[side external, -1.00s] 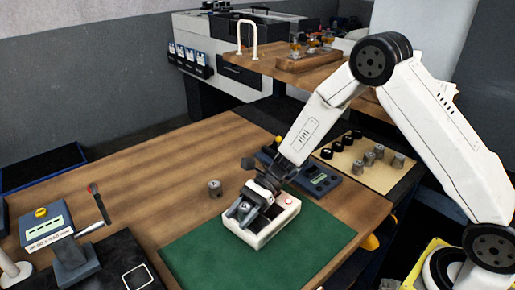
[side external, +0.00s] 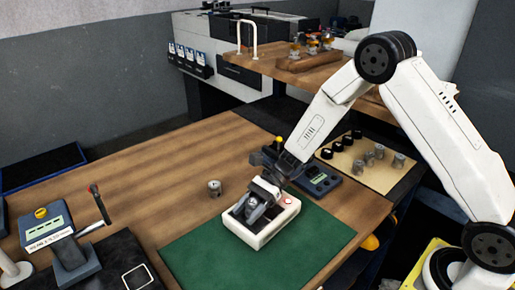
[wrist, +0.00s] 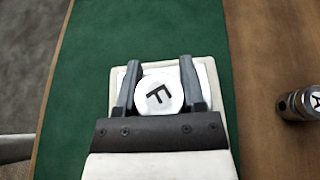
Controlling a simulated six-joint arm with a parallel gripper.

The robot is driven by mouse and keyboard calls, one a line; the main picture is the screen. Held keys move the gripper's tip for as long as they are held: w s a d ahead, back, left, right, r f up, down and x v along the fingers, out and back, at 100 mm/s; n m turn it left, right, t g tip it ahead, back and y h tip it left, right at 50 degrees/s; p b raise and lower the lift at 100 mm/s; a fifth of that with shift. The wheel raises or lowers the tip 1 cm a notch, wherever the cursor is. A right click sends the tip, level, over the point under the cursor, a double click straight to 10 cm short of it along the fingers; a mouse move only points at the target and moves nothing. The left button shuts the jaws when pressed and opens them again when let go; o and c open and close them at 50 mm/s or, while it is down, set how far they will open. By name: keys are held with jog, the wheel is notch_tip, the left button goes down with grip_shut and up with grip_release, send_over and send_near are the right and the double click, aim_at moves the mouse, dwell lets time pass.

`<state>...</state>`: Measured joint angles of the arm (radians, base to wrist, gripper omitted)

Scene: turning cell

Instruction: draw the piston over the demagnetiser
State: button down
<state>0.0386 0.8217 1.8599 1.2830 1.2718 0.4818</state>
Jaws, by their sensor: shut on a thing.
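The demagnetiser (side external: 262,238) is a white box with a dark top and a reddish button, lying on the green mat (side external: 190,256). My gripper (side external: 254,212) is over the box's top. In the wrist view my gripper (wrist: 160,85) is shut on a round grey piston (wrist: 168,84) with a white top marked F. The box's pale edge (wrist: 117,78) shows behind the fingers there. Whether the piston touches the box, I cannot tell. A second grey piston (side external: 214,188) stands on the wooden table, and it shows in the wrist view with an A on top (wrist: 308,101).
A blue-grey device with a display (side external: 318,180) stands behind the mat. A beige board (side external: 372,160) with black and grey pistons is at the right. A lever press (side external: 70,250) stands at the left.

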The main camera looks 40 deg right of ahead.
jog(key=shift+d, duration=0.2)
jog(key=shift+d, duration=0.4)
jog(key=shift+d+f, duration=0.1)
jog(key=shift+d, duration=0.15)
dwell(0.3)
jog(key=shift+d, duration=0.35)
jog(key=shift+a, duration=0.15)
jog(key=shift+a, duration=0.4)
jog(key=shift+a, duration=0.3)
